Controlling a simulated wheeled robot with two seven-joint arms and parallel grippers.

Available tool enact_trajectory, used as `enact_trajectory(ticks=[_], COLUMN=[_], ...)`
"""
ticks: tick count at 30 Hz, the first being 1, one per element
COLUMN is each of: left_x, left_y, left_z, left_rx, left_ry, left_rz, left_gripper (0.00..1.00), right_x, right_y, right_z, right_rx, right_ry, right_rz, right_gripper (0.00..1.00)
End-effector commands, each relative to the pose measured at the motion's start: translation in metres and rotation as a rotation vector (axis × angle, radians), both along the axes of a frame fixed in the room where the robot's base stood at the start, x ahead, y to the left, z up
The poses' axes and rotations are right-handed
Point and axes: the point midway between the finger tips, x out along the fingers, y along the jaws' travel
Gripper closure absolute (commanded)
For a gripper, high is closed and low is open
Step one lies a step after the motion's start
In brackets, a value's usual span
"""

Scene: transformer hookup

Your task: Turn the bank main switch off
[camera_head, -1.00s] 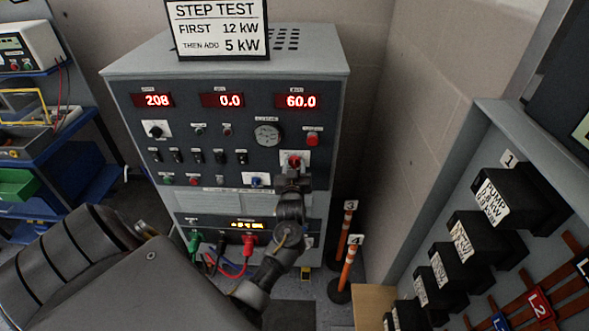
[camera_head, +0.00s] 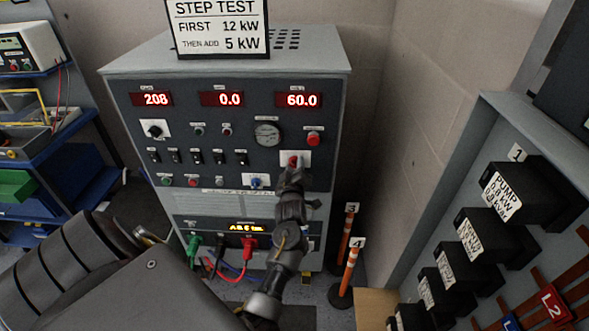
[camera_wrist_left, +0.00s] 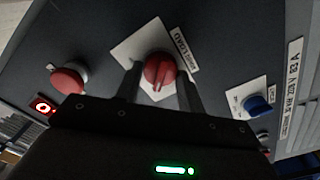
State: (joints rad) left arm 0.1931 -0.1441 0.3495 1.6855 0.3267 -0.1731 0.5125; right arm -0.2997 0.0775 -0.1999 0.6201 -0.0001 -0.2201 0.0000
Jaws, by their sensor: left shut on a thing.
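The red rotary switch (camera_head: 293,160) sits on a white plate at the right of the grey load bank's (camera_head: 225,70) front panel. In the left wrist view the red knob (camera_wrist_left: 158,68) shows a pale pointer mark, and its plate carries a label that is hard to read. My left gripper (camera_head: 293,177) reaches up to it from below. In the left wrist view its two fingers (camera_wrist_left: 160,82) stand on either side of the knob, shut on it. The gripper hides the lower part of the plate in the head view. My right gripper is not in view.
A red button (camera_head: 313,138) is above the switch, and a blue knob (camera_head: 257,182) is to its lower left. Red displays (camera_head: 222,99) read 208, 0.0 and 60.0. Coloured cables (camera_head: 235,265) hang below. Orange-striped posts (camera_head: 347,235) and a breaker cabinet (camera_head: 500,110) stand right.

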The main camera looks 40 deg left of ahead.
Motion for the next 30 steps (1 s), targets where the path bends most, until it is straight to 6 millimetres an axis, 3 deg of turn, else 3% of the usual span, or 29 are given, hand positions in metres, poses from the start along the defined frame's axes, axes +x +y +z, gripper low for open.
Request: enact_trajectory(ticks=[15, 16, 21, 30], left_x=[0.0006, 0.0006, 0.0005, 0.0001], left_y=[-0.0003, -0.0003, -0.0002, 0.0001], left_z=[0.0013, 0.0013, 0.0010, 0.0007], left_rx=[-0.015, -0.015, -0.015, -0.005], left_ry=[-0.015, -0.015, -0.013, -0.005], left_rz=[-0.001, -0.001, -0.001, -0.001], left_gripper=[0.84, 0.60, 0.40, 0.40], right_x=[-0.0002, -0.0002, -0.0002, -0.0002], right_y=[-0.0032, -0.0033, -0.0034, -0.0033], right_z=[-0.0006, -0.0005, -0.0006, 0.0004], right_rx=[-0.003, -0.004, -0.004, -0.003], right_ry=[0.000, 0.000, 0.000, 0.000], right_rz=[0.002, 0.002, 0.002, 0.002], right_gripper=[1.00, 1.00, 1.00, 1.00])
